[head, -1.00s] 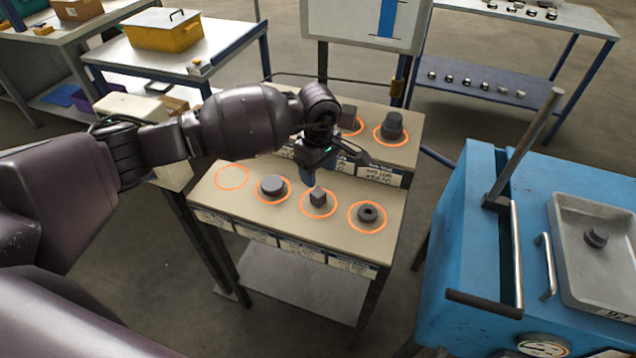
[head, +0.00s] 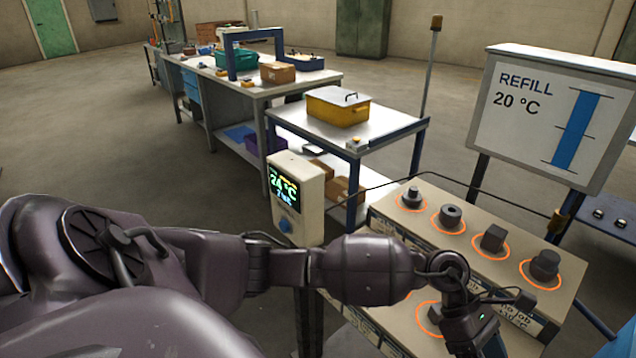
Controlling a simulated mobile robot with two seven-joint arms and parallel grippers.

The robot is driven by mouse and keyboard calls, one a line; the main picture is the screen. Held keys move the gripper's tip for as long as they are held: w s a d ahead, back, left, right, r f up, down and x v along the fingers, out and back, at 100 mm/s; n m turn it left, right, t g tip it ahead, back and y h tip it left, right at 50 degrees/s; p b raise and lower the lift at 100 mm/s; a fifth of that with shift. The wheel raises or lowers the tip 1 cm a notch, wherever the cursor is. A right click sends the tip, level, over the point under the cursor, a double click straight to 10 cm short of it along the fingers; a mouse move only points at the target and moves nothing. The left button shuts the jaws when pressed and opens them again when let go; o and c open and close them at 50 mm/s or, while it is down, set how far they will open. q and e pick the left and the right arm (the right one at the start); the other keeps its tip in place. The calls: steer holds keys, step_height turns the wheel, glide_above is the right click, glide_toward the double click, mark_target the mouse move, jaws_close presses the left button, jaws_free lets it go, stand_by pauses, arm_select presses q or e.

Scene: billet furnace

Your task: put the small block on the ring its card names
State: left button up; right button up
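My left gripper (head: 492,340) hangs over the front step of the beige stand (head: 385,332), at the bottom edge of the head view. Its fingertips are cut off, so its opening does not show. The small block is not clearly visible; most of the front step is hidden or out of frame. On the back step, dark blocks sit on orange rings: a stepped one (head: 411,196), a holed round one (head: 450,215), a square one (head: 493,238) and a wide one (head: 545,265). A dark disc (head: 434,315) sits on a front ring. One card (head: 522,318) shows, partly readable. My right gripper is not in view.
A board (head: 550,115) behind the stand reads "REFILL 20 °C". A white display box (head: 296,200) reads 24 °C. A yellow bin (head: 338,107) stands on a side table (head: 385,135). A long workbench (head: 285,87) is further back. Open floor lies left.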

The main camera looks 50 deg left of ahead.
arm_select(q)
step_height(320, 180, up, 2)
steer(key=s+d+n+t+h, duration=0.2)
steer(key=s+d+n+h, duration=0.1)
steer(key=n+h, duration=0.3)
steer(key=s+a+f+m+t+y, duration=0.1)
steer(key=a+f+m+t+y, duration=0.25)
steer(key=a+m+t, duration=0.55)
steer(key=s+a+f+m+t+y, duration=0.1)
steer(key=a+f+m+t+y, duration=0.25)
steer(key=m, duration=1.05)
steer(key=s+a+f+m+t+y, duration=0.2)
steer(key=a+f+m+t+y, duration=0.15)
steer(key=a+m+y, duration=0.55)
steer(key=s+a+f+n+g, duration=0.4)
steer(key=s+f+n, duration=0.2)
steer(key=s, duration=0.4)
steer(key=shift+s+a+f+n, duration=0.25)
steer(key=shift+a+f+n, duration=0.05)
steer(key=shift+f, duration=0.5)
